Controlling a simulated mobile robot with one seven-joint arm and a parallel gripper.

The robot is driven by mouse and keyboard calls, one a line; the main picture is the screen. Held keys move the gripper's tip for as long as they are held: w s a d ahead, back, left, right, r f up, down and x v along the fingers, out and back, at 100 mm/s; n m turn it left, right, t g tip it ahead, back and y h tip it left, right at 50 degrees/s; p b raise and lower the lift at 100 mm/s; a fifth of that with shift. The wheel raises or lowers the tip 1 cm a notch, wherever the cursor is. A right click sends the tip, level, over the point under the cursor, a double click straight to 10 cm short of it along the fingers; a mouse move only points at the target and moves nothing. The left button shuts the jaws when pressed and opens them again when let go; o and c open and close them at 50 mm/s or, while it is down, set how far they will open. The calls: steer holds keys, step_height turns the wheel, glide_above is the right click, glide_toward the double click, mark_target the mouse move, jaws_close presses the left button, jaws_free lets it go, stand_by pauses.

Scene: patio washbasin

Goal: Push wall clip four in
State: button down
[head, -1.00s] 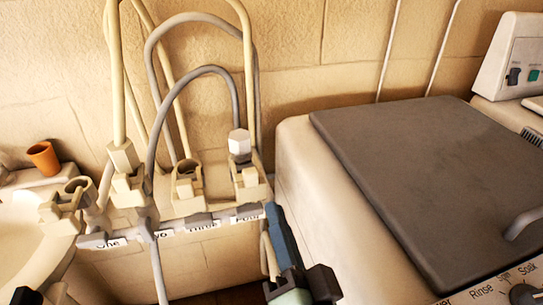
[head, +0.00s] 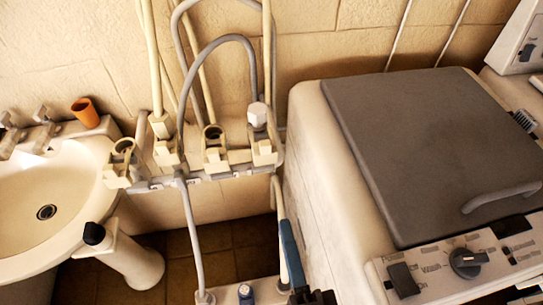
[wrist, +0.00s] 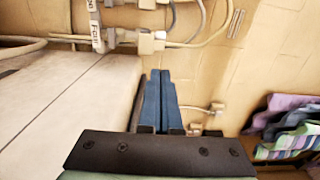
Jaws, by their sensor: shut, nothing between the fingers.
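Several beige wall clips stand in a row on a rail in the head view. In the wrist view a tag reading "Four" (wrist: 96,32) hangs at the upper left beside beige fittings (wrist: 150,42). I cannot tell how far in the clip is. My gripper (head: 286,224) is below and slightly right of the clip, apart from it. Its blue fingers are together and empty in the wrist view (wrist: 160,74).
A grey-lidded washing machine (head: 410,140) stands close to the right of my gripper. A white basin (head: 75,200) with an orange cup (head: 85,112) is at left. Grey and cream hoses (head: 190,225) loop above and below the rail. Tiled floor (head: 220,238) shows below.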

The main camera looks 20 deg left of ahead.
mark_target(265, 149)
steer(key=p+x, duration=0.5)
steer(key=x, duration=0.8)
steer(key=shift+w+a+r, duration=0.1)
steer(key=shift+w+a, duration=0.25)
steer(key=shift+w, duration=0.1)
steer(key=x, duration=0.4)
